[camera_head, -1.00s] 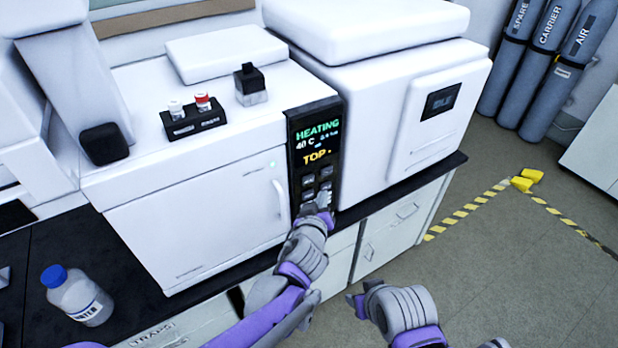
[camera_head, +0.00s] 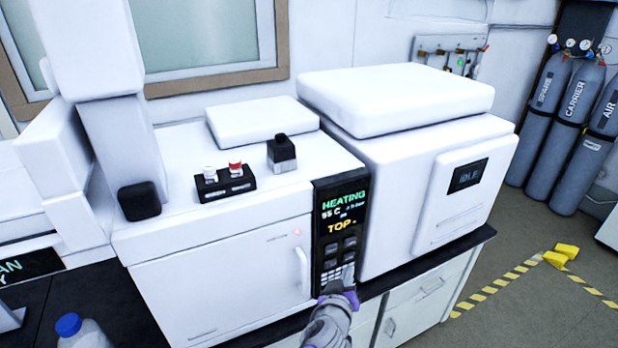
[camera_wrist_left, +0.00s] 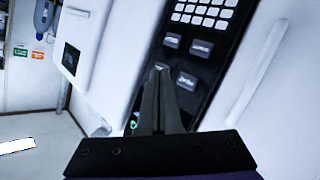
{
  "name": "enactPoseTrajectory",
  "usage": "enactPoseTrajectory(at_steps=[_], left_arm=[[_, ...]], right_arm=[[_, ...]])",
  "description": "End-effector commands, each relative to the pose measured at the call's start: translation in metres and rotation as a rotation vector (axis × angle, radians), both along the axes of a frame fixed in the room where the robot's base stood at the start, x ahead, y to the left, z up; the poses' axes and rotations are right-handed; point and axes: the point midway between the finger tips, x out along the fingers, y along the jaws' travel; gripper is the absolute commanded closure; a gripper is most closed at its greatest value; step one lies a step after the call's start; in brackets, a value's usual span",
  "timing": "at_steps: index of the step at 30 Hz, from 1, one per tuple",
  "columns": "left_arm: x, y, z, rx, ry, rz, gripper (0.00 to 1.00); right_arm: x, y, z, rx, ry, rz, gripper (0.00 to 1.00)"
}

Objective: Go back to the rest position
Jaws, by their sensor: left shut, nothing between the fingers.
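My left gripper (camera_head: 346,276) is shut with nothing between its fingers. It is at the lower end of the black control panel (camera_head: 341,222), in front of the keypad; the head view does not settle whether it touches. The panel display reads HEATING, 55 C and TOP. In the left wrist view the closed fingers (camera_wrist_left: 160,95) lie over the dark panel beside its large buttons (camera_wrist_left: 185,60). My right gripper is not in view.
The panel belongs to a white oven unit (camera_head: 225,265) on a dark bench, with a vial holder (camera_head: 226,186) on top. A white instrument (camera_head: 400,170) stands at right. A blue-capped bottle (camera_head: 80,332) stands at lower left. Floor at right has striped tape.

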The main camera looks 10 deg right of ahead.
Motion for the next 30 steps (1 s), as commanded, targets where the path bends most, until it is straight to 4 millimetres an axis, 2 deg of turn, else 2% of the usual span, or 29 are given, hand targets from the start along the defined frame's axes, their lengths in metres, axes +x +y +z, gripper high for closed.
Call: enactPoseTrajectory(at_steps=[2, 5, 8, 10, 12, 14, 15, 18, 21, 24, 27, 30], left_arm=[[0.001, 0.010, 0.001, 0.013, 0.006, 0.015, 1.00], [0.001, 0.045, 0.005, 0.063, 0.032, 0.064, 1.00], [-0.005, 0.103, 0.007, 0.151, 0.088, 0.133, 1.00], [-0.018, 0.147, 0.006, 0.220, 0.145, 0.178, 1.00], [-0.036, 0.189, 0.003, 0.287, 0.212, 0.210, 1.00], [-0.056, 0.221, -0.001, 0.340, 0.274, 0.227, 1.00], [-0.072, 0.240, -0.005, 0.373, 0.318, 0.233, 1.00], [-0.114, 0.280, -0.016, 0.439, 0.426, 0.224, 1.00], [-0.156, 0.305, -0.028, 0.482, 0.520, 0.188, 1.00], [-0.189, 0.317, -0.038, 0.503, 0.585, 0.144, 1.00], [-0.211, 0.321, -0.045, 0.513, 0.624, 0.105, 1.00], [-0.221, 0.322, -0.048, 0.518, 0.640, 0.081, 1.00]], right_arm=[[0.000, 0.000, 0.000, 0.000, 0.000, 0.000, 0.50], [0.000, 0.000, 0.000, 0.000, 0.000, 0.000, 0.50], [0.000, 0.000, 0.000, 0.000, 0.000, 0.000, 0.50], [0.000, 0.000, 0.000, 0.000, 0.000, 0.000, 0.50], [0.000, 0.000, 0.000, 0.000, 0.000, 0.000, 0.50], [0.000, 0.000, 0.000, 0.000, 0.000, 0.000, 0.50], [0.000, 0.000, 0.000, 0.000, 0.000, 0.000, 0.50], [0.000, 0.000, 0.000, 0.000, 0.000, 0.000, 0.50], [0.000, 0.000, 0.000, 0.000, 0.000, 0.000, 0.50], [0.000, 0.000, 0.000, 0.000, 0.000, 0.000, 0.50], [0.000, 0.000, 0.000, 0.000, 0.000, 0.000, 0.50], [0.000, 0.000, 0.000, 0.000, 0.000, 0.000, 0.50]])
